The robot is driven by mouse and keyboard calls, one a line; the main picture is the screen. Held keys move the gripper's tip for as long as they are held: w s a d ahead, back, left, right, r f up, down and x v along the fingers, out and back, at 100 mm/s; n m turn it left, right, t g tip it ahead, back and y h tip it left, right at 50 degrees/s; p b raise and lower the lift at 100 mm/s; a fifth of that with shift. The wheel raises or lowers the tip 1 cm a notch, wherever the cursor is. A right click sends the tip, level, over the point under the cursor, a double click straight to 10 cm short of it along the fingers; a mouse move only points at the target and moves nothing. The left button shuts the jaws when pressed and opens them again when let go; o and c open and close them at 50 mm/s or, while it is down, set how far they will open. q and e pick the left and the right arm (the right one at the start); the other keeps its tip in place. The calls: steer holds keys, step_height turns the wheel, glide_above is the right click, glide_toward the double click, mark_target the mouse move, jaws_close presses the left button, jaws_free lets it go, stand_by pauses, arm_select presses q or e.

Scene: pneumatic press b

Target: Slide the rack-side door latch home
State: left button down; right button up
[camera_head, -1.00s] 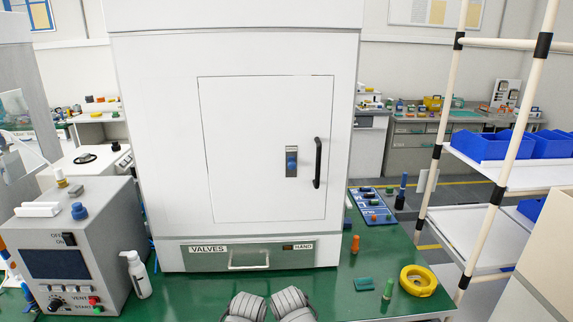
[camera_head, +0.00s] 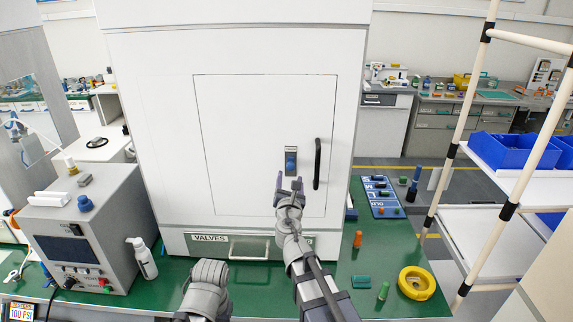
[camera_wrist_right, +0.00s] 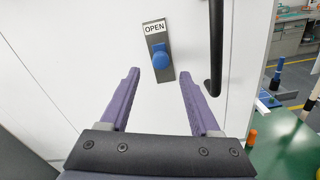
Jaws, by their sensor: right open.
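The door latch is a blue knob (camera_head: 291,163) on a dark upright plate, on the white cabinet door (camera_head: 245,130), left of a black bar handle (camera_head: 317,163). My right gripper (camera_head: 289,182) is open and empty, just below the latch in the head view. Its purple fingers (camera_wrist_right: 158,95) point at the door on either side of the knob's line, apart from it. The left gripper's fingers do not show clearly; a grey left arm part (camera_head: 205,285) is at the bottom.
A drawer marked VALVES (camera_head: 248,247) is under the door. A grey control box (camera_head: 85,235) and a white bottle (camera_head: 141,258) stand left. A yellow ring (camera_head: 417,283), an orange peg (camera_head: 357,240) and a blue board (camera_head: 382,197) lie right. A pipe rack (camera_head: 475,130) stands at far right.

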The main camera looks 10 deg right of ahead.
mark_target(291, 168)
steer(key=x, duration=0.7)
steer(key=shift+w+d+f, duration=0.1)
steer(key=shift+w+d, duration=0.05)
steer(key=shift+w, duration=0.25)
jaws_close()
stand_by(1.1)
